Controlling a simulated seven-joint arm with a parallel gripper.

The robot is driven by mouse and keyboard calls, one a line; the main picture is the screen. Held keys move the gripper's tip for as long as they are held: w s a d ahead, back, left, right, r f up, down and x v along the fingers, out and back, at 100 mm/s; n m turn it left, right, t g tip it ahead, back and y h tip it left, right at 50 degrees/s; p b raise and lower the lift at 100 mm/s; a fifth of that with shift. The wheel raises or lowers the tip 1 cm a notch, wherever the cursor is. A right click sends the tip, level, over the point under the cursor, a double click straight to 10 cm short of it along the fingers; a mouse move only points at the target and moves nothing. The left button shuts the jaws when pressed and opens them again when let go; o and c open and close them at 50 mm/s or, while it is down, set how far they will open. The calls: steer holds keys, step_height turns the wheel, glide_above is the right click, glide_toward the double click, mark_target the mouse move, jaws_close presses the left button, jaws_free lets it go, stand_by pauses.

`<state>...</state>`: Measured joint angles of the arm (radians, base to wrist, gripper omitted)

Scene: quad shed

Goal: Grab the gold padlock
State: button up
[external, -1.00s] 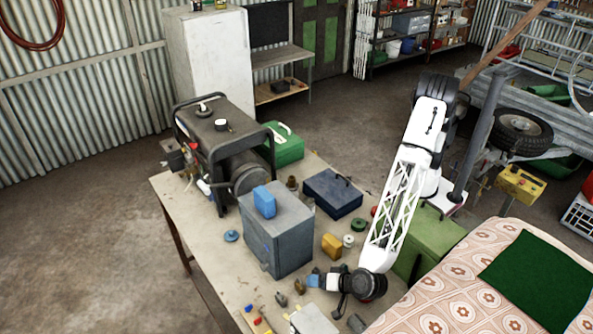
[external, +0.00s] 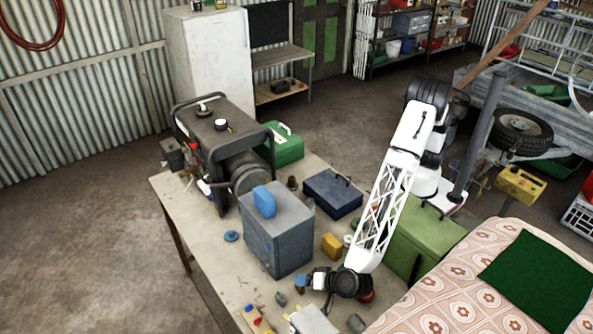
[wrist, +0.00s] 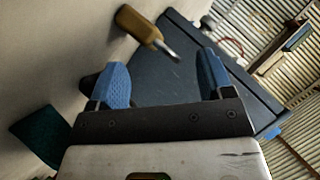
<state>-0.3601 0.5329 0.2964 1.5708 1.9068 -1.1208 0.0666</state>
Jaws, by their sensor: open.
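A gold-brown block with a grey metal bar on one end, which looks like the gold padlock (wrist: 138,24), lies on the table in the wrist view. In the external view my gripper (external: 301,281) is low over the table, in front of the grey metal box.
The grey metal box (external: 276,240) with a blue can (external: 264,201) on top stands close beyond my gripper. A yellow item (external: 331,246) is behind it. A pale box (external: 313,320) and small loose parts lie at the table's front. A generator (external: 222,150) stands further back.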

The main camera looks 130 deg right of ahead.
steer(key=shift+x, duration=1.15)
steer(key=shift+c, duration=0.2)
jaws_close()
